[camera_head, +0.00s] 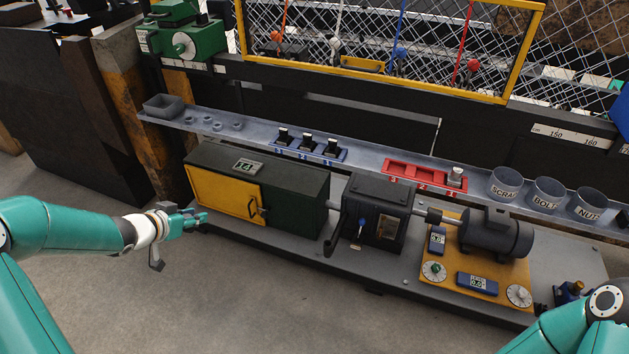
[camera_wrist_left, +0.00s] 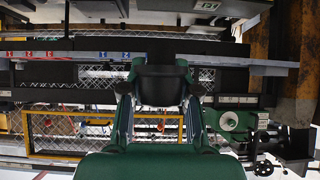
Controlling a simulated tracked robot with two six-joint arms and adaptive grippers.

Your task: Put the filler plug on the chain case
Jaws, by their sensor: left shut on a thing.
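The long dark green case (camera_head: 300,195) with a yellow door (camera_head: 225,194) stands at the left of the grey base plate; I take it for the chain case. My left gripper (camera_head: 203,217) is just left of the yellow door, apart from the case. In the left wrist view, its fingers (camera_wrist_left: 158,92) are shut on a dark blocky piece (camera_wrist_left: 160,83), which looks like the filler plug. In the head view this piece cannot be made out. My right gripper is out of view.
A dark gearbox (camera_head: 375,212) and a motor (camera_head: 495,233) stand right of the case. Behind runs a shelf with a blue rack (camera_head: 310,148), a red tray (camera_head: 400,168) and three labelled cups (camera_head: 546,193). The floor before the base (camera_head: 250,300) is clear.

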